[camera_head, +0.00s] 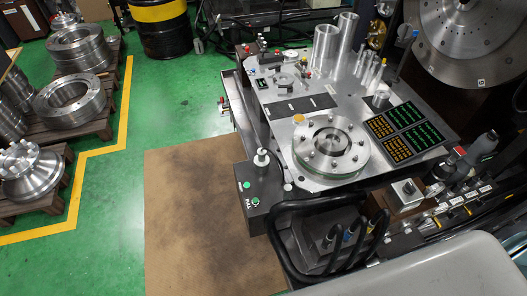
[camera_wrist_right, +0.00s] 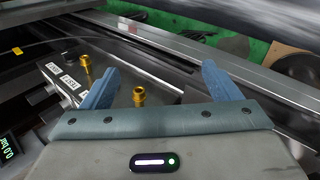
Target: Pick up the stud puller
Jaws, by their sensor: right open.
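I cannot tell for certain which thing is the stud puller. In the head view, a steel fixture plate (camera_head: 262,95) carries a round flange (camera_head: 308,140) with several studs. Slim metal cylinders (camera_head: 371,75) stand at its back right. A dark grey-handled tool (camera_head: 484,146) stands at the far right. My right gripper (camera_wrist_right: 158,82) shows in the right wrist view, with two blue fingers wide apart and nothing clearly held between them. Gold fittings (camera_wrist_right: 139,96) on a grey labelled block (camera_wrist_right: 62,75) lie beyond and near its left finger. My left gripper is not visible.
A black control box (camera_head: 262,205) with green buttons stands at the fixture's front left. Black hoses (camera_head: 277,243) curve in front. Black-and-gold panels (camera_head: 406,131) lie beside the flange. Two tall tubes (camera_head: 325,48) stand behind.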

